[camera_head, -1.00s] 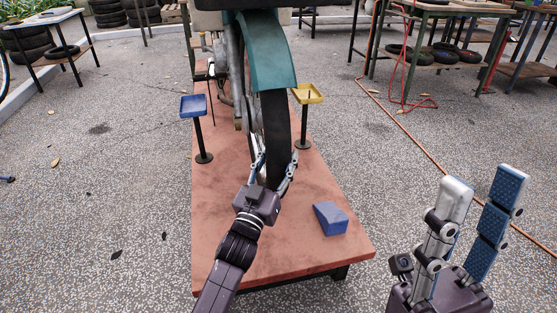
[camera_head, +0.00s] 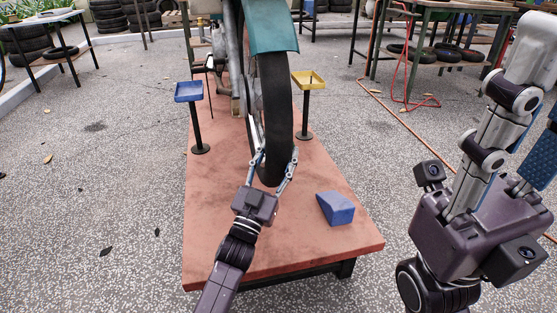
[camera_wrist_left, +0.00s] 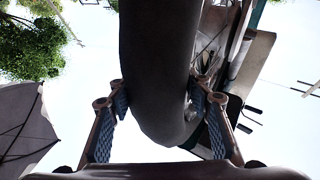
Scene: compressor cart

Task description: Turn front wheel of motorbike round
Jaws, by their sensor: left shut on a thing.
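The motorbike's front wheel (camera_head: 273,115), with a black tyre under a teal fender (camera_head: 268,32), stands on a reddish platform (camera_head: 230,245). My left gripper (camera_head: 271,166) reaches in from below and is shut on the lower front of the tyre, one finger on each side. In the left wrist view the tyre (camera_wrist_left: 158,60) fills the middle, and the blue finger pads of my left gripper (camera_wrist_left: 160,108) lie against both its sides. My right gripper (camera_head: 535,105) is large at the right, off the platform, its fingers spread apart with nothing between them; part is cut off by the frame edge.
A blue wedge (camera_head: 336,208) lies on the platform at the right. A blue tray on a post (camera_head: 189,92) and a yellow tray on a post (camera_head: 309,80) flank the wheel. Tables with tyres stand behind. An orange hose (camera_head: 400,128) crosses the floor.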

